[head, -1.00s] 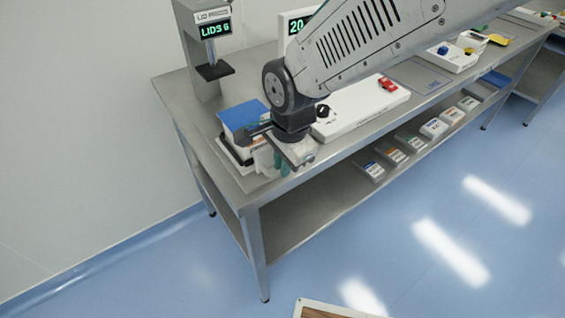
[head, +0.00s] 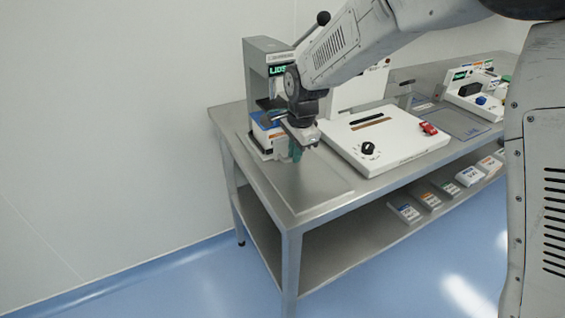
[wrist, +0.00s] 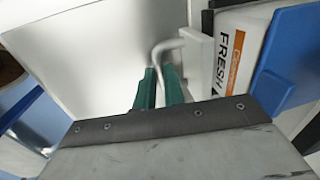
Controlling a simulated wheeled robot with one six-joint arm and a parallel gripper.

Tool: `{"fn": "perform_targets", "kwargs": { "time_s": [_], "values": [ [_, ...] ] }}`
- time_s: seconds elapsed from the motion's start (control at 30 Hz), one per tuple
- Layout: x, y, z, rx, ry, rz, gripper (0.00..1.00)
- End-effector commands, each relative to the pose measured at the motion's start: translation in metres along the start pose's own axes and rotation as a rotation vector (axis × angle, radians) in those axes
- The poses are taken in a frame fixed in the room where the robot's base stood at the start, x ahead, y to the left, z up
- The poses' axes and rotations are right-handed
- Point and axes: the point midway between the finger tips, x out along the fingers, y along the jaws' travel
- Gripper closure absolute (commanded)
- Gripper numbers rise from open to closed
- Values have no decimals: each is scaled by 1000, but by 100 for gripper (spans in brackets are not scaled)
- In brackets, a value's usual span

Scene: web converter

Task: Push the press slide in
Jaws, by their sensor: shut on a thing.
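The lid press (head: 256,60) with its lit sign stands at the back left of the steel bench. Its slide (head: 266,152) sits low in front of it, carrying a white tub with a blue lid (head: 262,124). In the wrist view the tub's "FRESH" label (wrist: 228,62) and blue lid (wrist: 290,55) show at the right. My gripper (head: 297,148) is beside the slide, pointing down. In the wrist view its green fingers (wrist: 158,78) are shut on a bent metal handle (wrist: 166,47) beside the tub. My arm hides part of the press and slide.
A white panel (head: 385,140) with a black knob and red switch lies right of my gripper. The bench top (head: 305,190) in front is bare. Several small boxes (head: 405,213) stand on the lower shelf. A wall is behind and left.

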Motion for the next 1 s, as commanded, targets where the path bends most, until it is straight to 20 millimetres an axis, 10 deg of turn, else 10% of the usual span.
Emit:
{"fn": "perform_targets", "kwargs": {
  "time_s": [0.43, 0.53, 1.0],
  "values": [
    [-1, -6, -9, 11, 3, -8, 100],
    [-1, -6, -8, 10, 3, -9, 67],
    [0, -4, -7, 9, 2, -1, 67]
  ]
}}
